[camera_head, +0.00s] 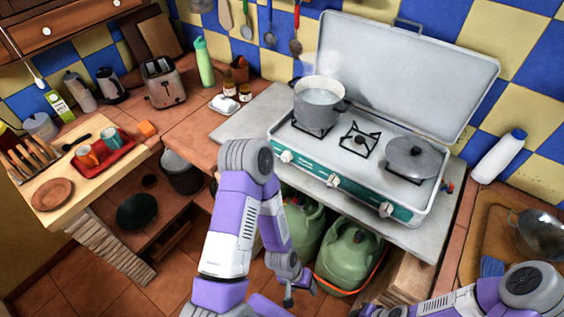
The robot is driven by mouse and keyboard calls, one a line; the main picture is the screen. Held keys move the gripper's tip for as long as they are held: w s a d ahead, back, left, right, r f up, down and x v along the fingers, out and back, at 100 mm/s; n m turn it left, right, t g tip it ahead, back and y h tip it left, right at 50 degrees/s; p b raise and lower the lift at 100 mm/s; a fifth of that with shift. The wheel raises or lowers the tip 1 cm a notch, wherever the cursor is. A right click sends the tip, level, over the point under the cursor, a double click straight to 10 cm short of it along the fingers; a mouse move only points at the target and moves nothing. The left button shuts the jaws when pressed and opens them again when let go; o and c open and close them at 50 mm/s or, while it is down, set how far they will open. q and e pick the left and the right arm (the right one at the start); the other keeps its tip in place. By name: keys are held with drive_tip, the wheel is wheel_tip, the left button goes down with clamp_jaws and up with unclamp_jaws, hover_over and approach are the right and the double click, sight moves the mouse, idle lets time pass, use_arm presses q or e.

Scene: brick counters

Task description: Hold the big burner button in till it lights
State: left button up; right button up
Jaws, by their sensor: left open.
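The camp stove (360,187) stands on the grey counter with its lid raised. Its green front panel carries a left knob (286,156), a middle knob (333,181) and a right knob (386,210). A steaming grey pot (320,104) sits on the left burner, the middle burner (358,140) is bare, and a lidded pan (411,158) sits on the right burner. I cannot make out a flame or a separate button. My left gripper (298,289) is open, low in front of the stove and apart from the knobs. My right gripper is out of the picture; only my right arm shows.
Green gas cylinders (349,256) stand under the stove counter (240,122). A toaster (163,82) and a green bottle (204,62) are at the back left. Floor space is open at lower left.

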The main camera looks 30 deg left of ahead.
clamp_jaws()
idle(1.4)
